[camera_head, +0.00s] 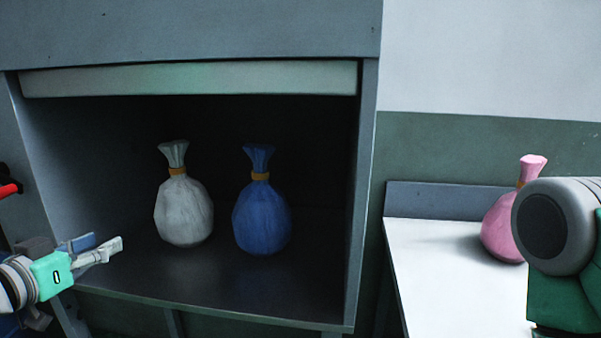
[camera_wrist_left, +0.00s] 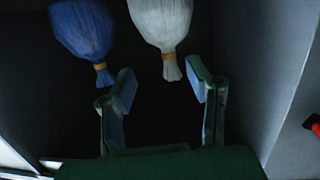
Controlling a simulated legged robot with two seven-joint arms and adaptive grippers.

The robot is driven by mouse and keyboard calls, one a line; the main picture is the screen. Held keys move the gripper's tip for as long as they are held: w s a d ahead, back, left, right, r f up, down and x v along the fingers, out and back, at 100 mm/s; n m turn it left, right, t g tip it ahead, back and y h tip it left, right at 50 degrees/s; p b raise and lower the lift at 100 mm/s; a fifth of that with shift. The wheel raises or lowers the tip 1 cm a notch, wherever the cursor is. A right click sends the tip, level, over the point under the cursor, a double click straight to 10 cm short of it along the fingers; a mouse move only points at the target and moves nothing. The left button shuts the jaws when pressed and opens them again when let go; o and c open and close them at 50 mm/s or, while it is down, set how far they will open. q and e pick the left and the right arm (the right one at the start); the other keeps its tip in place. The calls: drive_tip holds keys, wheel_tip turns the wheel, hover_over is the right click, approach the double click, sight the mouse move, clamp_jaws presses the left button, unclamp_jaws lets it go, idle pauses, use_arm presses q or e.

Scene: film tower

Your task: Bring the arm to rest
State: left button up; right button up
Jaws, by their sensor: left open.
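My left gripper (camera_head: 95,248) is at the left front of the open cabinet (camera_head: 352,220) in the head view. In the left wrist view, its two fingers (camera_wrist_left: 160,92) stand apart with nothing between them. A white bag (camera_head: 184,212) and a blue bag (camera_head: 262,217), each tied with an orange band, stand upright inside the cabinet. The white bag (camera_wrist_left: 162,22) and the blue bag (camera_wrist_left: 84,30) also show beyond the fingers in the left wrist view, apart from them. A green and grey part of my right arm shows at the right edge; my right gripper is out of view.
A pink bag (camera_head: 503,228) stands on a white counter (camera_head: 430,270) to the right, partly hidden by my right arm. The cabinet's side walls and top edge bound its opening. A red object (camera_head: 9,190) shows at the left edge.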

use_arm(q)
drive_tip(key=s+d+f+g, duration=0.2)
drive_tip(key=s+f+g, duration=0.1)
drive_tip(key=f, duration=0.5)
drive_tip(key=s+d+f+g+y, duration=0.1)
drive_tip(key=s+d+f+g, duration=0.15)
drive_tip(key=f, duration=0.55)
drive_tip(key=s+d+f+g, duration=0.1)
drive_tip(key=s+f+g, duration=0.25)
drive_tip(key=f, duration=0.35)
drive_tip(key=s+d+f+g, duration=0.2)
drive_tip(key=s+f, duration=0.4)
drive_tip(key=s, duration=0.3)
drive_tip(key=s+d+f+g+y, duration=0.1)
drive_tip(key=s+d+f+g, duration=0.1)
drive_tip(key=s+f+g, duration=0.2)
drive_tip(key=s+f, duration=0.3)
drive_tip(key=s, duration=0.3)
drive_tip(key=shift+d+n+y, duration=0.2)
drive_tip(key=shift+n+y, duration=0.1)
